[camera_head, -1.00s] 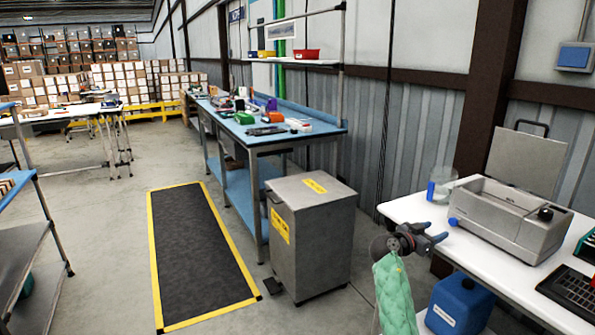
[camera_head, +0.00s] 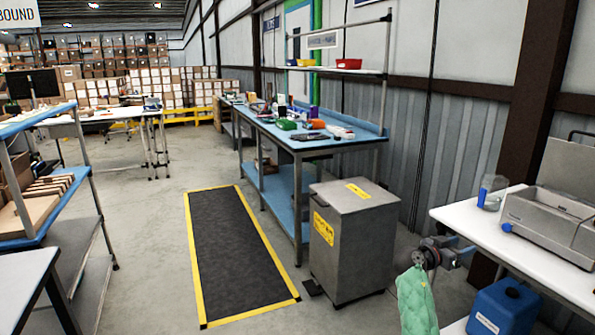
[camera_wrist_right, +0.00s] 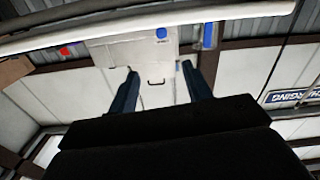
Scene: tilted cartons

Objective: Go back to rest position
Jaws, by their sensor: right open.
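My right gripper (camera_head: 462,252) is at the lower right in the head view, beside the front left edge of the white table (camera_head: 560,262). Its arm carries a green cover (camera_head: 416,300). In the right wrist view the two dark blue fingers of my right gripper (camera_wrist_right: 158,88) stand wide apart with nothing between them. My left gripper is not in view.
A grey metal bin (camera_head: 352,240) stands left of my right gripper. A grey machine (camera_head: 552,222) and a clear cup (camera_head: 492,192) are on the white table, with a blue canister (camera_head: 504,308) below. A black floor mat (camera_head: 238,255) lies in open floor.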

